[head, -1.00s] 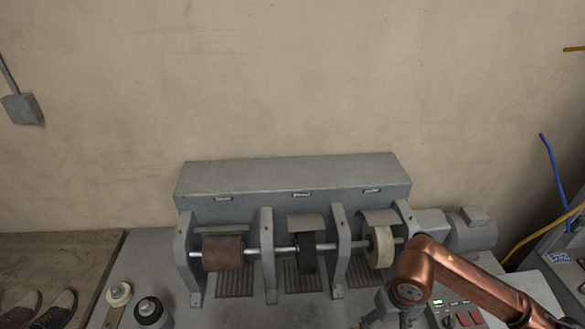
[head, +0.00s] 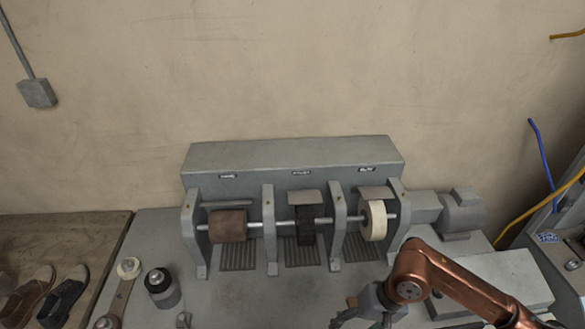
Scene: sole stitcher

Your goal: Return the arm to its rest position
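My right arm (head: 455,280), copper coloured, comes in from the lower right, in front of the finishing machine. Its grey gripper (head: 364,319) points down near the bottom edge. Its fingers look spread apart, with nothing seen between them, though the tips are partly cut off. My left gripper is not in view.
The grey machine (head: 290,157) carries a brown roller (head: 228,226), a dark brush (head: 305,226) and a cream wheel (head: 375,220) on one shaft. A motor (head: 463,213) sits at its right. A dark container (head: 161,288) and shoes (head: 62,298) stand at left.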

